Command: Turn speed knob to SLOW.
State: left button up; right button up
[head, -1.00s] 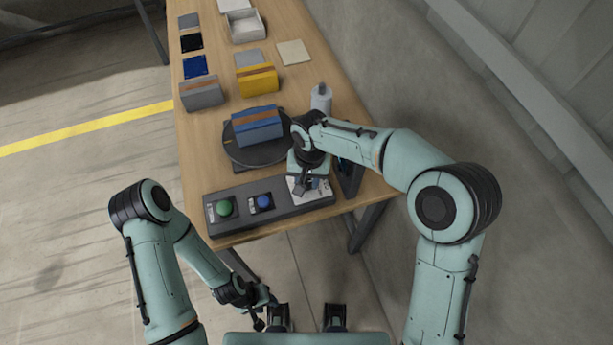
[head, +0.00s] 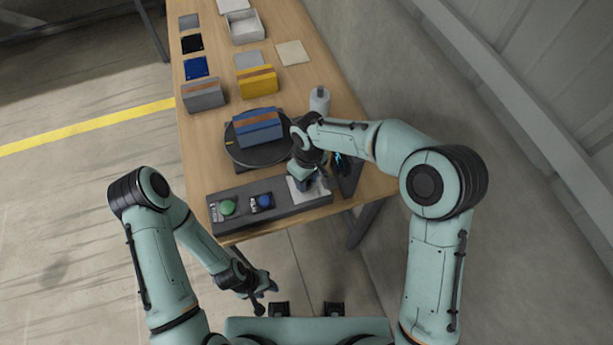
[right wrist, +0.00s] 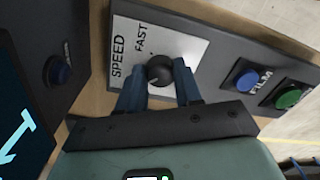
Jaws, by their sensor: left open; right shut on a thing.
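The black round speed knob (right wrist: 160,70) sits on a white plate (right wrist: 185,42) marked SPEED and FAST in the right wrist view. The SLOW mark does not show, and I cannot read the knob's pointer clearly. My right gripper (right wrist: 158,82) is shut on the knob, one blue finger on each side. In the head view the right gripper (head: 312,180) is over the right end of the grey control panel (head: 245,190) and hides the knob. My left gripper (head: 270,288) is open and empty, off the table's front edge.
A green button (head: 227,207) and a blue button (head: 264,201) are on the panel's left part. A turntable (head: 240,155) carrying a blue box (head: 258,127) stands behind it. A white bottle (head: 319,100) and dark device (head: 347,170) are close to my right arm.

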pick_arm(q)
jog(key=shift+w+r, duration=0.15)
jog(key=shift+r, duration=0.1)
pick_arm(e)
jog(key=shift+n, duration=0.5)
jog(key=o, duration=1)
jog(key=shift+o, duration=0.2)
jog(key=shift+r, duration=0.15)
pick_arm(q)
jog(key=shift+w+r+p, duration=0.6)
jog(key=shift+r+p, duration=0.05)
jog(key=shift+r, duration=0.1)
pick_arm(e)
notch_tip(320, 180, up, 13)
jog(key=shift+w+d, duration=0.2)
jog(key=shift+w, duration=0.05)
